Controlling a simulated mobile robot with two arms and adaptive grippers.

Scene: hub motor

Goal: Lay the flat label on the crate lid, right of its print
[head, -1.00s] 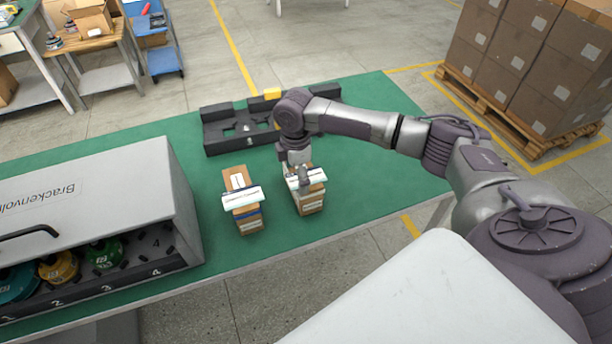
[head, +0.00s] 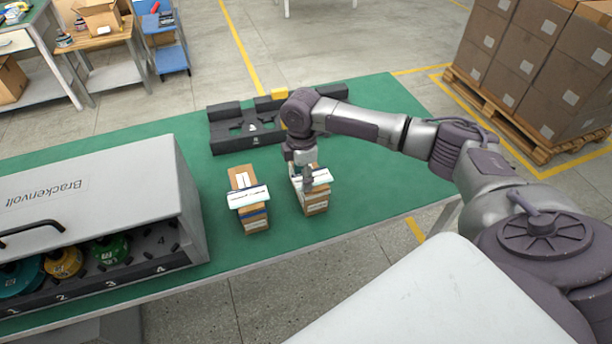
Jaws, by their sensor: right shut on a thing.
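The lid right of the print is bare. A flat white label (head: 321,178) is at the top of the right small cardboard stack (head: 316,203). My right gripper (head: 307,184) is over this stack, shut on the white label; its fingers partly cover it. I cannot tell whether the label still touches the stack. Another white label (head: 248,197) lies across the left small cardboard stack (head: 254,222). My left gripper is out of view.
A black fixture tray (head: 232,140) with a yellow block (head: 279,94) stands at the back of the green table (head: 375,190). Coloured reels (head: 64,263) sit in the crate's open front. The green surface between crate and left stack is free.

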